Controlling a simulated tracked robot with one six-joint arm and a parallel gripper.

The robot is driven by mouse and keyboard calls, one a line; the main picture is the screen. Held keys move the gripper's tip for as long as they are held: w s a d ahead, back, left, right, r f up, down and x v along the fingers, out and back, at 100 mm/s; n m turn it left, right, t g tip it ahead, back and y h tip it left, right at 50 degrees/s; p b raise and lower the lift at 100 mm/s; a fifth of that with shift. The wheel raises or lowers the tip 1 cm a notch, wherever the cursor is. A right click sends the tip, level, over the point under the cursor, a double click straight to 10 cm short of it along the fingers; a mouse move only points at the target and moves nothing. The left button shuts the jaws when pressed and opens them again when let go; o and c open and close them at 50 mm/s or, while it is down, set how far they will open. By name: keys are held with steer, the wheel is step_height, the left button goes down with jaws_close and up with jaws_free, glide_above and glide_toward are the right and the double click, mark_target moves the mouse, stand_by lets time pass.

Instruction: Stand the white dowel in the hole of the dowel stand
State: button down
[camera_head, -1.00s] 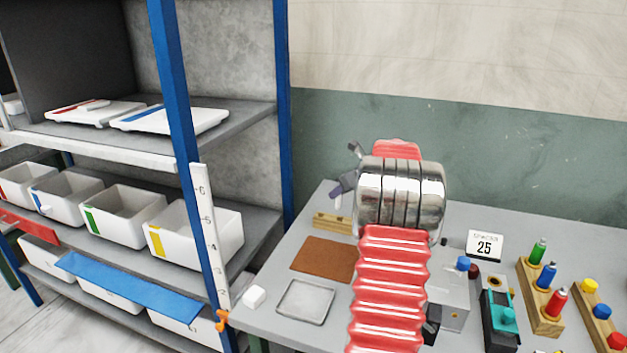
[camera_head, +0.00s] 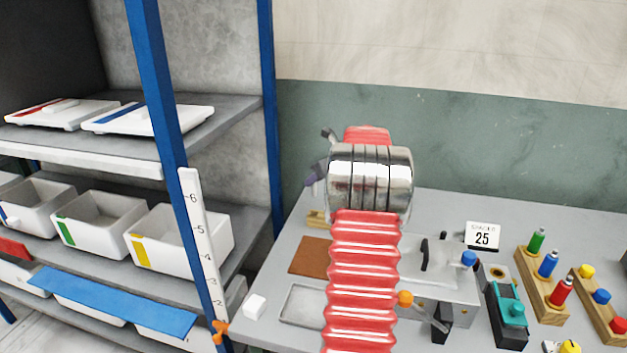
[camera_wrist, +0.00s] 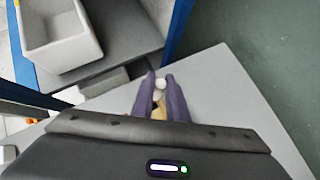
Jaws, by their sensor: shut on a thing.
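The white dowel (camera_wrist: 161,83) shows as a small pale round end between the tips of my gripper's purple fingers in the wrist view. My gripper (camera_wrist: 162,88) is shut on it. A tan wooden piece, likely the dowel stand (camera_wrist: 157,113), shows between the fingers, partly hidden by them. In the head view my gripper (camera_head: 316,177) is above the back left of the table, and the wooden stand (camera_head: 317,219) lies below it, partly hidden by my arm.
A brown mat (camera_head: 307,256), grey tray (camera_head: 300,304) and white block (camera_head: 254,306) are at the table's left. A grey machine (camera_head: 440,275) with levers stands right of my arm. Wooden peg blocks (camera_head: 545,288) stand at the right. A blue-posted shelf (camera_head: 165,90) borders the left.

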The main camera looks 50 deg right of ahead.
mark_target(315, 194)
steer(key=shift+s+f, duration=0.1)
steer(key=shift+f, duration=2.8)
steer(key=shift+f, duration=2.2)
steer(key=c, duration=1.7)
jaws_free()
steer(key=shift+f, duration=0.1)
steer(key=shift+o, duration=0.2)
steer(key=v, duration=1.3)
steer(key=shift+s+r, duration=0.25)
steer(key=shift+a, duration=0.15)
